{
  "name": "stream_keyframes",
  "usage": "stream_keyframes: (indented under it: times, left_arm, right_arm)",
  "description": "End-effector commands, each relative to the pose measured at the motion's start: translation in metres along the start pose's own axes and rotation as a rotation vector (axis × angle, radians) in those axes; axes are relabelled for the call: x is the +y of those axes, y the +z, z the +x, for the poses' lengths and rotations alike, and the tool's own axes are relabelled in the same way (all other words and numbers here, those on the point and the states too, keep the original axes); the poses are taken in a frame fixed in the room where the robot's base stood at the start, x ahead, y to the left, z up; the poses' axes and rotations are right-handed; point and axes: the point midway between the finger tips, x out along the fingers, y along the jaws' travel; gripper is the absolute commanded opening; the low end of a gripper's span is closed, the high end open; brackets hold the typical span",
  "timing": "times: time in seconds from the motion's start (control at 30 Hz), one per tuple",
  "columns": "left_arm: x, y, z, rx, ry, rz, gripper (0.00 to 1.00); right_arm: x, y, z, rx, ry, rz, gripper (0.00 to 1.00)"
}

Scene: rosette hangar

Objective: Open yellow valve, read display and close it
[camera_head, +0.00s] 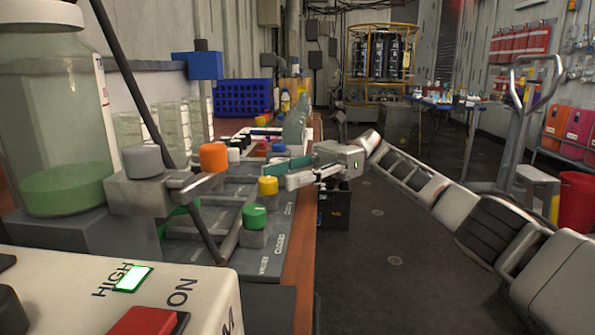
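The yellow valve (268,185) is a small yellow knob on a grey block near the right edge of the bench, behind a green knob (254,217). My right gripper (278,174) reaches in from the right just above and behind the yellow knob. Its fingers look apart, with nothing seen between them; contact with the knob cannot be told. A lit green-white indicator (132,279) by the word HIGH is on the beige box in front. I cannot make out a display reading. My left gripper is not in view.
An orange knob (213,157) and a grey knob (143,161) stand left of the yellow one. A dark slanted rod (130,75) crosses in front. A large jar (50,120) fills the left. A blue crate (242,97) is behind. Floor right of the bench is open.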

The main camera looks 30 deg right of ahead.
Motion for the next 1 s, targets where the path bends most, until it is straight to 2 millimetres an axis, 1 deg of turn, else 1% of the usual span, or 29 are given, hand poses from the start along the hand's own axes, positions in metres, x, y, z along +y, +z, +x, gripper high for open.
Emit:
stream_keyframes:
  times: [0.07, 0.23, 0.4, 0.63, 1.0]
  left_arm:
    - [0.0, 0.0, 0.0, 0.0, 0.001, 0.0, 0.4]
    - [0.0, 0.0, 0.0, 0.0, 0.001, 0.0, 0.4]
    - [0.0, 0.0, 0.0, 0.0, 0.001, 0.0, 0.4]
    - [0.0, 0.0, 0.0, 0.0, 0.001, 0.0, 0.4]
    - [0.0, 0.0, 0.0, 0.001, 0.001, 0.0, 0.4]
  right_arm:
    - [-0.001, 0.002, -0.011, -0.001, -0.006, 0.001, 0.39]
    - [0.0, -0.002, -0.019, 0.003, 0.007, 0.004, 0.39]
    - [0.0, -0.001, -0.028, 0.0, 0.004, 0.003, 0.39]
    - [0.0, 0.001, -0.032, -0.002, -0.001, 0.0, 0.39]
    - [0.0, 0.001, -0.033, -0.002, -0.001, -0.001, 0.39]
